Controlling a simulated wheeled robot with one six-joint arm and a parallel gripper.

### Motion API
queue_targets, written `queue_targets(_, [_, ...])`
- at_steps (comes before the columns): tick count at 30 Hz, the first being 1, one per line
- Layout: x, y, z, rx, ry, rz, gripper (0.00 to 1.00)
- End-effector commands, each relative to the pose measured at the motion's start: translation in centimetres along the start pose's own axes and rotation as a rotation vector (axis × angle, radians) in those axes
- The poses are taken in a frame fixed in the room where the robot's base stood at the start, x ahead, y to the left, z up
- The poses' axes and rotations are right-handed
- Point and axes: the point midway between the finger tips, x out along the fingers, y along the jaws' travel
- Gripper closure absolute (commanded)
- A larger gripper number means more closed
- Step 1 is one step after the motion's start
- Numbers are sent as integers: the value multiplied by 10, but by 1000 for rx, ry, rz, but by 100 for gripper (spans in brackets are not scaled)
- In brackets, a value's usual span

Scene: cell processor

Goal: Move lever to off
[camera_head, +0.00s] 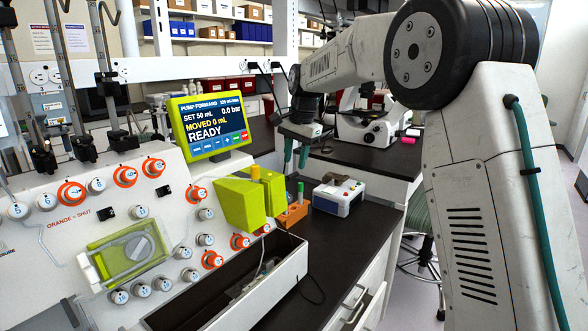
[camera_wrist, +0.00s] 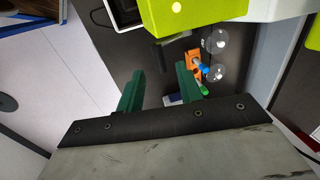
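No part is clearly marked as an on/off lever. The white cell processor panel (camera_head: 60,255) carries several orange-ringed and grey knobs, and a grey curved part (camera_head: 134,250) sits in its green-framed pump. My gripper (camera_head: 296,155) is raised beyond the panel and screen, above the dark bench. Its two green fingers are spread apart with nothing between them, as the wrist view also shows (camera_wrist: 160,88). The gripper is apart from the panel. A yellow-green housing (camera_head: 240,203) stands at the panel's right end; it also shows at the top of the wrist view (camera_wrist: 195,14).
The screen (camera_head: 210,125) reads "READY" and stands left of my gripper. An orange rack (camera_head: 291,215) and a small white box (camera_head: 338,197) stand on the dark bench. The rack also shows in the wrist view (camera_wrist: 194,58). An open tray (camera_head: 290,268) lies in front.

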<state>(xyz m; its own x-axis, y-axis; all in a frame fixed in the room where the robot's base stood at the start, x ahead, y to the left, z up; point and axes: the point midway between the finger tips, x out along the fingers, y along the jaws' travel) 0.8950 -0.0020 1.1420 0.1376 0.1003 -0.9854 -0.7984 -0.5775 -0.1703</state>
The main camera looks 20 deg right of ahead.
Motion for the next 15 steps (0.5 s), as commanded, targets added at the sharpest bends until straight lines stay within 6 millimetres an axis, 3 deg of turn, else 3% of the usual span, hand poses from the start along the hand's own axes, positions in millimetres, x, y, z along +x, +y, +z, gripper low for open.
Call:
queue_targets(6, [30, 0, 0, 0, -1, 1, 64])
queue_targets(15, [38, 0, 0, -2, 1, -1, 64])
